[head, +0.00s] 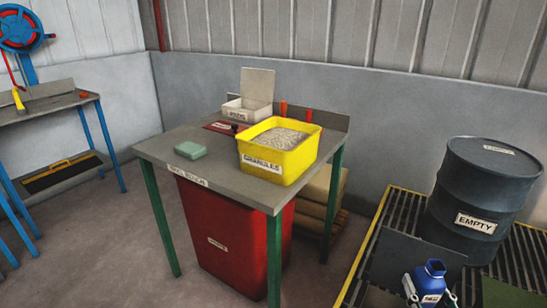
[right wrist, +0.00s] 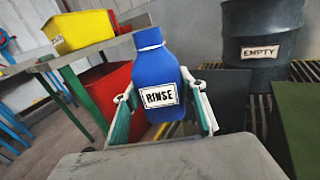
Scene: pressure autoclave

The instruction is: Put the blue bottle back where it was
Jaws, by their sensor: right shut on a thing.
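The blue bottle (head: 433,272) is at the bottom right of the head view, upright or nearly so. Its white label reads RINSE in the right wrist view (right wrist: 160,65). My right gripper (head: 430,291) is shut on the bottle, one finger on each side of its body. In the right wrist view the gripper (right wrist: 162,98) holds it with the neck up. The bottle's base is hidden, so I cannot tell if it touches anything below. My left gripper is not in view.
A dark drum (head: 478,190) labelled EMPTY stands on a yellow-edged grating (head: 362,262). A grey table (head: 222,174) carries a yellow bin (head: 280,150) of granules, a white open box (head: 247,108) and a green block (head: 190,150). A red bin (head: 232,240) stands beneath.

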